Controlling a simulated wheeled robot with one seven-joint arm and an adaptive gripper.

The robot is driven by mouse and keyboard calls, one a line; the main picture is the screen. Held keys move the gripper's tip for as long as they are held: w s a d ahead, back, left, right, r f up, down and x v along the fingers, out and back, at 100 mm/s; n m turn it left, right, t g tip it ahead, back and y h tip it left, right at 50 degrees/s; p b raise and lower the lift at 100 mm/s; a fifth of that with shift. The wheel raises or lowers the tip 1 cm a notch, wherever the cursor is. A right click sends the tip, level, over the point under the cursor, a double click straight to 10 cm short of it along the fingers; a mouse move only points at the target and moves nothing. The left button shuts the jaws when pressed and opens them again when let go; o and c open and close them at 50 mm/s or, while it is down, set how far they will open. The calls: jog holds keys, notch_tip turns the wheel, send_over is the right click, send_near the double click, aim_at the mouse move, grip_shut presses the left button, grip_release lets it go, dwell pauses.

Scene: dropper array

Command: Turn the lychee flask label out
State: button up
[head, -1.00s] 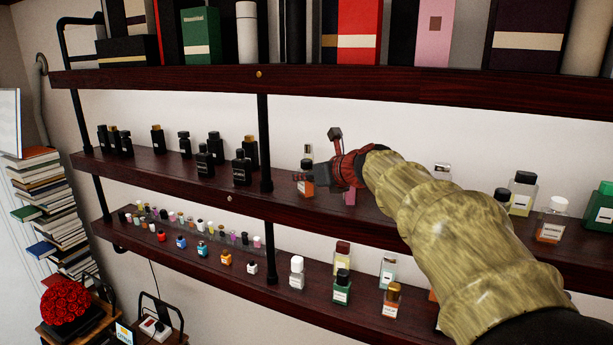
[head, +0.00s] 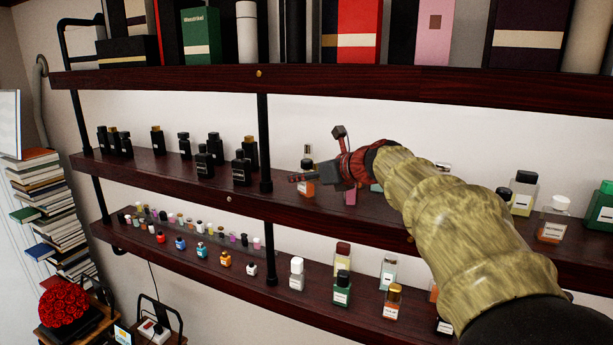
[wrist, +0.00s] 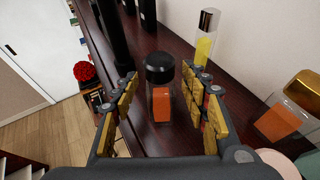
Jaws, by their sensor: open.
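A small clear flask (wrist: 161,100) with a round black cap and an orange body stands upright on the middle shelf, between my fingers in the wrist view. In the head view its orange body (head: 307,189) shows just below my gripper (head: 299,178), which hides part of it. My gripper is open, with one finger to each side of the flask. A gap shows on both sides, and I see no clear contact. No lychee name is readable, so I cannot tell from lettering which flask it is, nor which way its label faces.
A yellow flask (wrist: 203,48) stands close behind on the right, and a gold-capped orange bottle (wrist: 288,110) stands further right. Black bottles (head: 241,170) stand left past the shelf post (head: 265,135). The upper shelf (head: 400,90) runs above my arm.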

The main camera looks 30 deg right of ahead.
jog(key=shift+a+m+h, duration=0.1)
jog(key=shift+m+h, duration=0.2)
jog(key=shift+r+p, duration=0.1)
jog(key=shift+p, duration=0.35)
jog(key=shift+h, duration=0.3)
jog(key=v, duration=0.7)
jog(key=shift+s+a+f, duration=0.15)
jog(key=shift+s+f, duration=0.05)
jog(key=shift+s, duration=0.3)
jog(key=s+a+f+n+g+b, duration=0.1)
jog(key=s+a+f+n+b, duration=0.2)
jog(key=s+a+f+n, duration=0.2)
jog(key=s+a+f+n+g+b, duration=0.2)
jog(key=s+a+f+n, duration=0.4)
jog(key=f+n, duration=0.3)
jog(key=s+a+f+n+g+y+b, duration=0.1)
jog(key=s+a+f+n+b, duration=0.3)
jog(key=f, duration=0.6)
jog(key=shift+s+a+f+n+g+b, duration=0.3)
jog(key=shift+s+a+n+g, duration=0.2)
jog(key=shift+s+a+n, duration=0.7)
jog(key=shift+w+d, duration=0.3)
